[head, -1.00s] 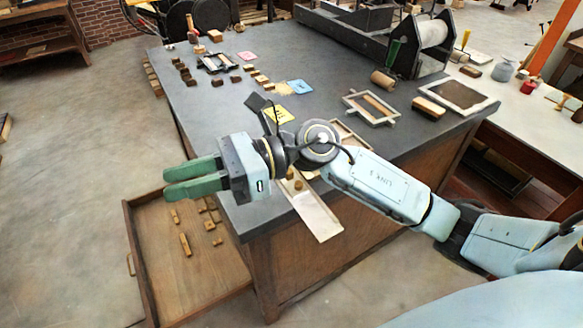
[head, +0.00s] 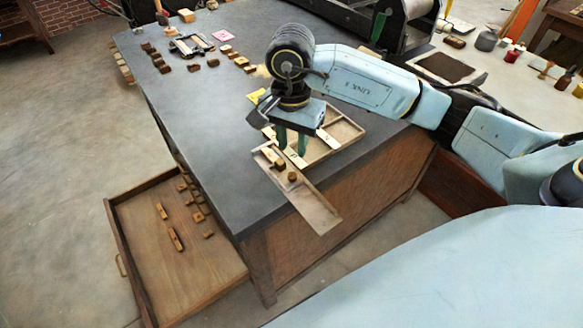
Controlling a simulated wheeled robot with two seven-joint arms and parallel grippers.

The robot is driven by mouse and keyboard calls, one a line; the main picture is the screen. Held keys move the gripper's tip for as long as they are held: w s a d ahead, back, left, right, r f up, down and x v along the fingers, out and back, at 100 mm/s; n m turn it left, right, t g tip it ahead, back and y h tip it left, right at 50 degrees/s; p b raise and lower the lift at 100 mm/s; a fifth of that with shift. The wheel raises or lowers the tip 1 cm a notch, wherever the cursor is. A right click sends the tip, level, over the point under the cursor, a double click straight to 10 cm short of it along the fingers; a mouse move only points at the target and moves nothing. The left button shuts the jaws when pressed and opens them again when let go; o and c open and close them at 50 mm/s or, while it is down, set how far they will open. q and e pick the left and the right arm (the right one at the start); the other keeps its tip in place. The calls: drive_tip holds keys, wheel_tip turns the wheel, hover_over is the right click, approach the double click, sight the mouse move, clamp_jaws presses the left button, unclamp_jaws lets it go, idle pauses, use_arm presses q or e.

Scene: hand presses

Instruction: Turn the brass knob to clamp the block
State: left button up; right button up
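A long pale tray (head: 318,211) lies at the near edge of the dark bench and sticks out over it. A small round brass-coloured piece (head: 292,176), apparently the knob, sits on it, with a small brown block (head: 279,165) just behind and to its left. Both are small, and I cannot tell whether the block is clamped. My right gripper (head: 292,148) points down with its green fingers apart, above and behind the block and knob. It appears empty and is not around the knob. My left gripper is out of view.
A shallow wooden tray with dividers (head: 345,133) lies just right of my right gripper. An open drawer (head: 150,235) with several small wooden pieces juts out at left. Small blocks and a metal frame (head: 192,46) stand farther back. The bench's left middle is clear.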

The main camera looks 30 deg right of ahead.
sight(292, 175)
wheel_tip(292, 175, down, 9)
idle(0.3)
clamp_jaws()
